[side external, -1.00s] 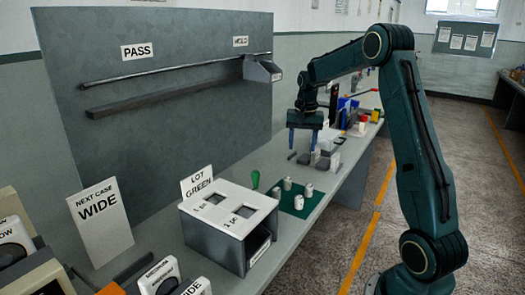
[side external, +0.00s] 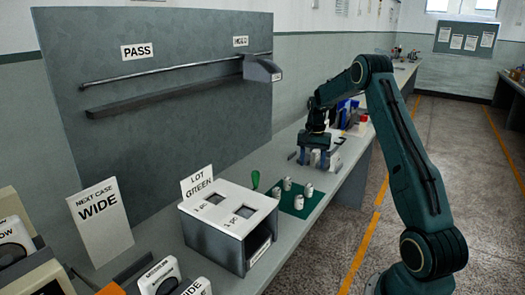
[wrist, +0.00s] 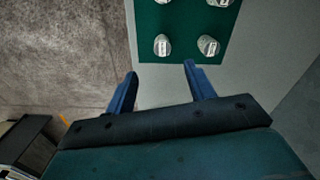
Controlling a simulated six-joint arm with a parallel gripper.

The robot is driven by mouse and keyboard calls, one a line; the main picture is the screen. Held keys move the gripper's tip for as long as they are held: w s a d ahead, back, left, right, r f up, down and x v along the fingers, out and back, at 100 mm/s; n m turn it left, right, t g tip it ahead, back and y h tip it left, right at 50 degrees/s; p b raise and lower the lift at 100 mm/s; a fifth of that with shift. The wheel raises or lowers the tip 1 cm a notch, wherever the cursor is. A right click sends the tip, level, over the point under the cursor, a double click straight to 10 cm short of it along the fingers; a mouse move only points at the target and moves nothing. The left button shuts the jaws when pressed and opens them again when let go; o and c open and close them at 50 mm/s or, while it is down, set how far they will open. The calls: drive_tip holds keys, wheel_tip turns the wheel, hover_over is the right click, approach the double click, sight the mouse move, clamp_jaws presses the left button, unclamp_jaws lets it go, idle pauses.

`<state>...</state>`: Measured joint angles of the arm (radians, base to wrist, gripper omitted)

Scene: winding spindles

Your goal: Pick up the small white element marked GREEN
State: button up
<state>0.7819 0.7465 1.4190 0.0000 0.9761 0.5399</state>
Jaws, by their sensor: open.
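Several small whitish cylinders stand on a green mat (side external: 296,204), one at its near right (side external: 299,202) and one at its back right (side external: 309,190). In the wrist view, two of them, left (wrist: 162,45) and right (wrist: 208,45), show near the mat's edge, and two more are cut off at the top. Their labels are too small to read, so I cannot tell which is marked GREEN. My gripper (side external: 317,162) is open and low over the bench beyond the mat. In the wrist view its fingers (wrist: 160,70) are apart, with bare bench between them.
A grey box (side external: 216,238) with a white two-hole top and a "LOT GREEN" sign stands left of the mat. Small grey blocks lie around my gripper. A tall panel (side external: 160,100) rises behind the bench.

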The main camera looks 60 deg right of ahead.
hover_over(309, 186)
drive_tip(key=shift+s+f, duration=0.15)
drive_tip(key=shift+f, duration=2.9)
drive_tip(key=shift+f, duration=0.1)
drive_tip(key=shift+f, duration=2.5)
drive_tip(key=c, duration=1)
